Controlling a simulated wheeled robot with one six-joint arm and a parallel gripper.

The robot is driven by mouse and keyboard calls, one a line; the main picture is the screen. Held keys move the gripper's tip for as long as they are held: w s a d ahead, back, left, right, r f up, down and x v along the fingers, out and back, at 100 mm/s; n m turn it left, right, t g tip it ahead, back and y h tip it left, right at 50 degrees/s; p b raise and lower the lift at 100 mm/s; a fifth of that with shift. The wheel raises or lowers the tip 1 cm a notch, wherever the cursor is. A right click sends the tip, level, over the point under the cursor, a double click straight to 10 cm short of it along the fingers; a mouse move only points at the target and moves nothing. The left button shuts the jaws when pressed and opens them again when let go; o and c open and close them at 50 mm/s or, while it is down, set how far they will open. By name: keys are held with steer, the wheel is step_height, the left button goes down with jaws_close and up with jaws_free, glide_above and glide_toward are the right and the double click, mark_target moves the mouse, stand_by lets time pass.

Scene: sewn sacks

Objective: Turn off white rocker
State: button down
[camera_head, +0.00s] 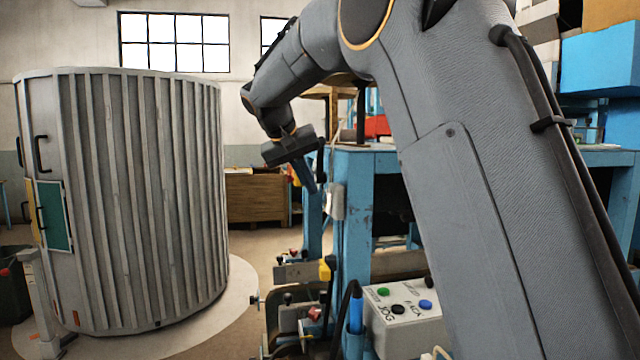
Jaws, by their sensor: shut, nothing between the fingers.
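I cannot make out a white rocker for sure. My gripper (291,148) is shut and empty, up in front of the blue frame, left of the pale box in the picture and well above the control box. Its fingertips are hard to make out.
A large ribbed grey cylinder (140,200) with door handles stands on a round base at left. A blue workbench frame (358,215) stands behind my arm. Metal clamps and fittings (300,300) crowd the lower middle. A wooden cabinet (257,198) is at the back. Some floor between is clear.

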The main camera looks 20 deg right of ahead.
steer(key=b+v, duration=0.2)
steer(key=v, duration=0.8)
steer(key=shift+r+b, duration=0.3)
steer(key=shift+r, duration=0.15)
steer(key=shift+d, duration=0.15)
steer(key=s+d+f+n+g+y, duration=0.15)
steer(key=s+f, duration=0.35)
steer(key=f, duration=0.8)
steer(key=s+d+f+n+g+y, duration=0.15)
steer(key=s+f, duration=0.25)
steer(key=f, duration=0.8)
steer(key=s+d+f+y, duration=0.1)
steer(key=s+f+y, duration=0.1)
steer(key=s+f, duration=1.7)
steer(key=s, duration=0.3)
steer(key=shift+m+y, duration=0.3)
steer(key=shift+m, duration=0.1)
steer(key=shift+f, duration=0.15)
